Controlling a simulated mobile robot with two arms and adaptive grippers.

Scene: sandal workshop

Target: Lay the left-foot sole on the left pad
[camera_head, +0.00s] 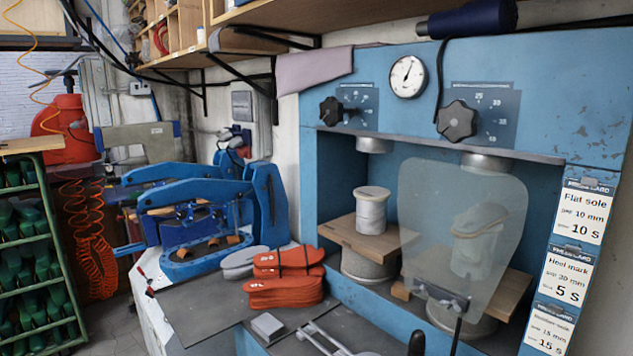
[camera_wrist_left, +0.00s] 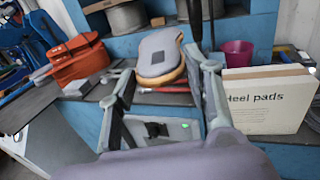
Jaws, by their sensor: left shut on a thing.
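In the left wrist view a sole (camera_wrist_left: 158,56), grey on top with a tan edge, lies between the fingers of my left gripper (camera_wrist_left: 164,72). The gripper is shut on it; which foot it is for, I cannot tell. My left gripper does not show in the head view. The blue press has two stations. At the left one, a pale round block (camera_head: 372,208) stands on a wooden board (camera_head: 347,238) over a grey cylinder, with nothing on its top. The right block (camera_head: 478,235) is behind a clear shield. My right gripper is not in view.
Orange-red soles (camera_head: 284,280) are stacked on the bench beside grey soles (camera_head: 243,262). A small grey block (camera_head: 267,326) and a caliper-like tool (camera_head: 325,340) lie in front. A heel-pads box (camera_wrist_left: 265,100) and a pink cup (camera_wrist_left: 238,53) stand at right in the wrist view.

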